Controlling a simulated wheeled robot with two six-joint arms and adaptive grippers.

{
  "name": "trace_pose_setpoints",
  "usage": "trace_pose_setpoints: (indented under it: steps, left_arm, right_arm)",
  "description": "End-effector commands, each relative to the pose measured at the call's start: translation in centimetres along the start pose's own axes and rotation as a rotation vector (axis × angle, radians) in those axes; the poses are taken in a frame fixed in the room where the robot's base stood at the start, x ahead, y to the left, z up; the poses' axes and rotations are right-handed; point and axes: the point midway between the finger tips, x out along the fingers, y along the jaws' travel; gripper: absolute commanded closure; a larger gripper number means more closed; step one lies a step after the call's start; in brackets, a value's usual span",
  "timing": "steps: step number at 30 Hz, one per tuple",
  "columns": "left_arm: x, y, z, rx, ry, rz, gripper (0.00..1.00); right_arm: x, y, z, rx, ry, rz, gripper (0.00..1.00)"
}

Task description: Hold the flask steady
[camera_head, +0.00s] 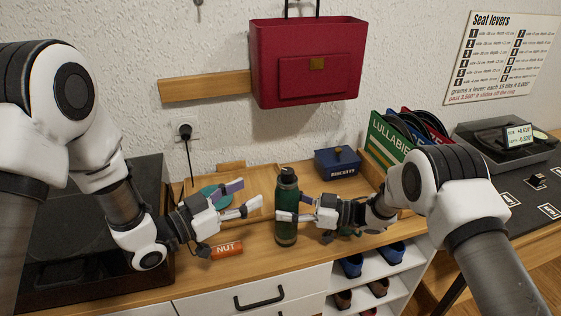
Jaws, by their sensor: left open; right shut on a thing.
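A dark green flask (286,228) with a black cap stands upright on the wooden cabinet top, near its front edge. My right gripper (290,214) reaches in from the right and is shut on the flask at about mid-height. My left gripper (250,197) is open, just left of the flask and apart from it, with nothing between its fingers. The fingers of the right gripper cover part of the flask's body.
A teal round item (216,195) is partly hidden behind that gripper.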

Motion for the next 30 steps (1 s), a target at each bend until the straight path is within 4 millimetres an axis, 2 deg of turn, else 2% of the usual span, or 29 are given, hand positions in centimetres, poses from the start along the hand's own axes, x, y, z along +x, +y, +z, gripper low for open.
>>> trace_pose_setpoints:
  steps: [5,6,7,8,19,30]
  left_arm:
    - [0.0,0.0,0.0,0.0,0.0,0.0,0.42]
    - [0.0,0.0,0.0,0.0,0.0,0.0,0.42]
    - [0.0,0.0,0.0,0.0,0.0,0.0,0.42]
    - [0.0,0.0,0.0,0.0,0.0,0.0,0.42]
    - [0.0,0.0,0.0,0.0,0.0,0.0,0.42]
    - [0.0,0.0,-0.2,0.0,0.0,0.0,0.42]
  right_arm:
    - [0.0,0.0,0.1,0.0,-0.001,0.001,1.0]
    - [0.0,0.0,0.0,0.0,-0.001,0.001,0.26]
    - [0.0,0.0,0.0,0.0,-0.001,0.001,0.15]
    - [0.0,0.0,0.0,0.0,-0.001,0.001,0.11]
    - [-0.3,0.0,0.0,0.0,0.0,0.001,0.11]
    - [-3.4,0.1,-0.1,-0.001,0.001,0.002,0.11]
